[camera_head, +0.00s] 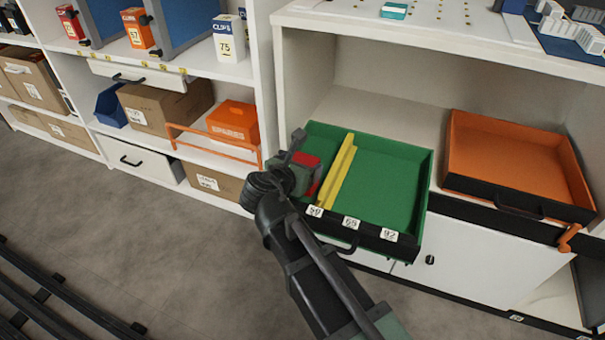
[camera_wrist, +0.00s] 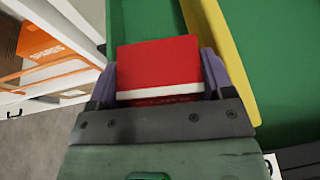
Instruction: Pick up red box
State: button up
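The red box (camera_wrist: 160,62), with a white band along its near edge, sits between the two fingers of my gripper (camera_wrist: 160,85) in the wrist view. A finger lies against each side of it with no clear gap, so my gripper looks shut on it. In the head view the red box (camera_head: 305,160) is partly hidden by my gripper (camera_head: 297,160), at the left end of the green drawer (camera_head: 395,180). I cannot tell whether the box still touches the drawer floor.
A yellow divider (camera_head: 337,170) stands close to the right of the box. The drawer's right part is empty. An orange tray (camera_head: 515,160) is further right. A shelf at left holds an orange case (camera_head: 233,120) and cartons (camera_head: 165,105).

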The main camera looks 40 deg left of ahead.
jog(key=shift+c, duration=0.9)
jog(key=shift+r, duration=0.1)
notch_tip(320, 180, up, 20)
jog(key=p, duration=2)
